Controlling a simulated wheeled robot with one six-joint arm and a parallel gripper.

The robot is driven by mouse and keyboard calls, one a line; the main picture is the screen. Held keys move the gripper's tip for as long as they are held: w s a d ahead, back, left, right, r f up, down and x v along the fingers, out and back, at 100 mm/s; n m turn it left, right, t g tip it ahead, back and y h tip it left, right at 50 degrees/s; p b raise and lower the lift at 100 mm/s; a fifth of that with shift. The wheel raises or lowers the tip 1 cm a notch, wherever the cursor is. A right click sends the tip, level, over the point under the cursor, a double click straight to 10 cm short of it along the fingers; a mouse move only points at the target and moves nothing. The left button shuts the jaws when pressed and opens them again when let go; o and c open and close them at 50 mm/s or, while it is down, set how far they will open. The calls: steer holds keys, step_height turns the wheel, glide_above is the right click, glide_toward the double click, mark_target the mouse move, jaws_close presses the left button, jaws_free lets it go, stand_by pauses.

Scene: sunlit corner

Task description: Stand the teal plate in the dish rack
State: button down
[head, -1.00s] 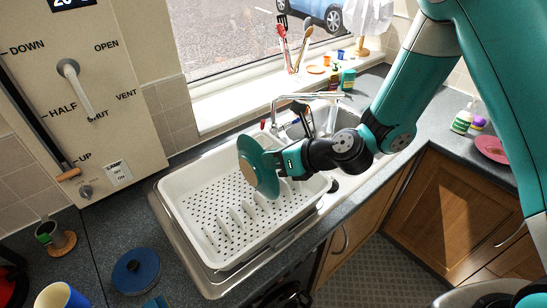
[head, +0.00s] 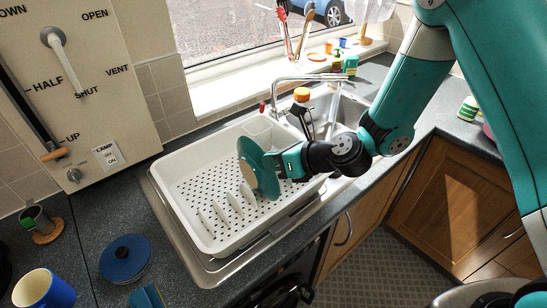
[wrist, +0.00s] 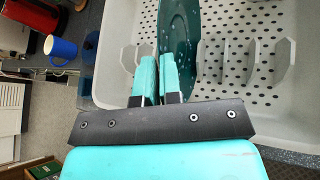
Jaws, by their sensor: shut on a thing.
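The teal plate (head: 255,168) is upright in my gripper (head: 281,168), held by its right-hand edge in the head view. The plate is over the white dish rack (head: 183,222), with its lower edge down near the row of white dividers. In the wrist view my gripper (wrist: 158,82) is shut on the rim of the plate (wrist: 180,40). White dividers of the rack (wrist: 283,60) stand to either side of the plate there. The plate's lowest edge is hidden, so I cannot tell whether it touches the rack floor.
A metal sink and tap (head: 310,80) stand behind the rack. A wall panel with a lever (head: 70,70) rises at the left.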

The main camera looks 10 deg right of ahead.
steer(key=shift+f, duration=0.1)
steer(key=c, duration=1.2)
jaws_free()
